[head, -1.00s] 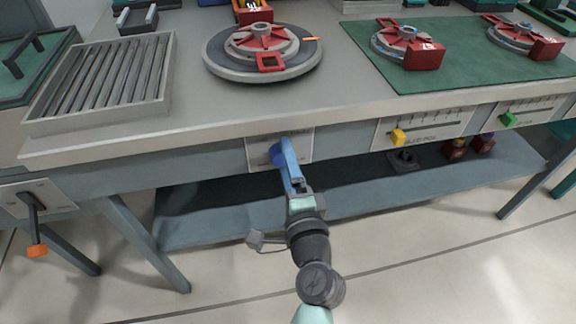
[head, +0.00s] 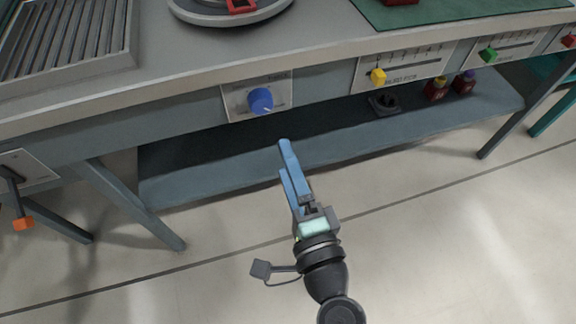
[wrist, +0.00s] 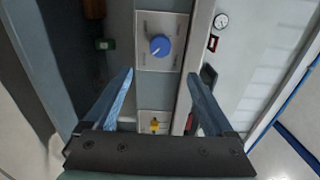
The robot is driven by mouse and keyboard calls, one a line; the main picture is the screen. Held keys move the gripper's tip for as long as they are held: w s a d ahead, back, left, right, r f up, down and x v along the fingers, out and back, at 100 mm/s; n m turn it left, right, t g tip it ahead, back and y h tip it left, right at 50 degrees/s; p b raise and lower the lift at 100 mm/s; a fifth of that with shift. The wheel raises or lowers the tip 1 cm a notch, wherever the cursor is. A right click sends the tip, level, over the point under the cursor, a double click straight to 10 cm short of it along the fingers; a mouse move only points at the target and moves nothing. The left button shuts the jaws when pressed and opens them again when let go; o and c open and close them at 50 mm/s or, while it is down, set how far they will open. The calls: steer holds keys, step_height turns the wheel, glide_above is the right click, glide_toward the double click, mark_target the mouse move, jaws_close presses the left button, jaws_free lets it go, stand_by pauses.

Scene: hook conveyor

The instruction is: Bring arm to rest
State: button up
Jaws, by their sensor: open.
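My gripper (head: 286,145) has long blue fingers and hangs in front of the workbench, below its front edge and clear of it. In the wrist view the two fingers (wrist: 162,85) are spread apart with nothing between them. A blue knob (head: 260,100) sits on a pale panel on the bench front, above and left of my fingertips. The knob also shows in the wrist view (wrist: 160,46), ahead of the fingers and apart from them.
The bench front also carries a yellow slider (head: 378,76), a green slider (head: 488,55) and an orange-tipped lever (head: 23,223). A lower shelf (head: 215,178) runs under the bench behind my gripper. The floor (head: 450,240) in front is free.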

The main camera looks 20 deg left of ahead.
stand_by(0.5)
steer(key=w+d+r+n+t+h, duration=0.1)
steer(key=w+r+n+t, duration=0.15)
steer(key=r, duration=0.65)
steer(key=w+d+r+n+t+h, duration=0.1)
steer(key=w+r+n, duration=0.25)
steer(key=r, duration=0.45)
steer(key=w+d+r+n+t+h, duration=0.1)
steer(key=w+r+n+t, duration=0.15)
steer(key=r, duration=0.65)
steer(key=s+d+r+n+t+h, duration=0.1)
steer(key=s+d+r+t+h, duration=0.1)
steer(key=s+r, duration=0.35)
steer(key=s+d+r+n+t+h, duration=0.1)
steer(key=s+d+r+t+h, duration=0.15)
steer(key=r, duration=0.65)
steer(key=s+d+r+n+t+h, duration=0.1)
steer(key=s+r+t+h, duration=0.15)
steer(key=r, duration=0.45)
step_height(320, 180, up, 28)
steer(key=p, duration=2.8)
steer(key=shift+w+f+g, duration=0.2)
steer(key=shift+w+g, duration=0.1)
steer(key=shift+w, duration=0.05)
